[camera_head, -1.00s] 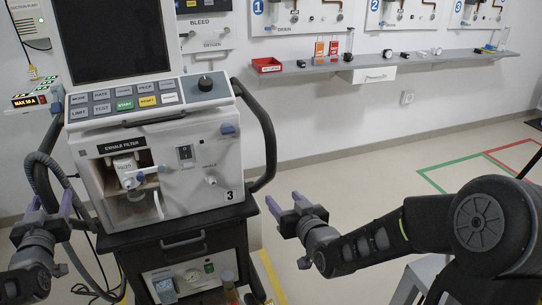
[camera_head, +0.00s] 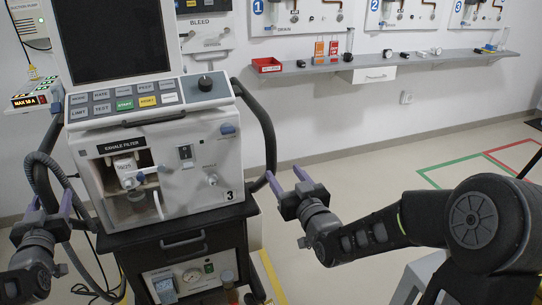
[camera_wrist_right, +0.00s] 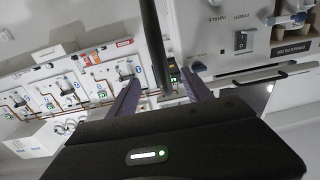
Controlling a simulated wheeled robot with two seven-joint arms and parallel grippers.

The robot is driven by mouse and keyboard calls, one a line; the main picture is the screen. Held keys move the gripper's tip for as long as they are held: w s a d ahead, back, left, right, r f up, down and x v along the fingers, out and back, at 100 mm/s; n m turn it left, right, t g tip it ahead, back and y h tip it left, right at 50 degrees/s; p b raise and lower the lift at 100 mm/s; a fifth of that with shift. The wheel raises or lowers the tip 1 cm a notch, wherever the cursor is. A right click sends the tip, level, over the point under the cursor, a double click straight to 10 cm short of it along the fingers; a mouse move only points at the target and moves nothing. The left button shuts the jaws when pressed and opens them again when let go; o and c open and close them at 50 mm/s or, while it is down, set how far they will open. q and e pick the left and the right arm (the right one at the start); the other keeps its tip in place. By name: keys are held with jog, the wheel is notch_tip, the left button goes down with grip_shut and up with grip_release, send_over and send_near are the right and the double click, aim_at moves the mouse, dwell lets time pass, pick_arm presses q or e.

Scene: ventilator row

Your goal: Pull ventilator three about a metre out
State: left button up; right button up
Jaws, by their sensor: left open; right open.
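Ventilator three (camera_head: 212,150) stands on a black cart at the left of the head view, with a "3" on its front and a screen on top. A black handle bar (camera_head: 268,125) curves down its right side, and another bar (camera_head: 40,165) is on its left. My right gripper (camera_head: 284,173) is open just right of the right bar's lower end. In the right wrist view the bar (camera_wrist_right: 154,45) appears between its two purple fingers (camera_wrist_right: 160,90); contact cannot be told. My left gripper (camera_head: 50,202) is open by the left bar, near a corrugated hose.
A wall shelf (camera_head: 430,64) with a red bin (camera_head: 266,65) and small items runs along the back. Bare floor lies right of the cart, with green and red floor lines (camera_head: 455,170) further off. Hoses and cables hang at the cart's left.

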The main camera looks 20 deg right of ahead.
aim_at(273, 158)
jog(key=w, duration=1)
jog(key=shift+w, duration=0.3)
pick_arm(q)
jog(key=shift+c, duration=0.4)
pick_arm(e)
jog(key=shift+c, duration=0.4)
pick_arm(q)
grip_shut()
pick_arm(e)
grip_shut()
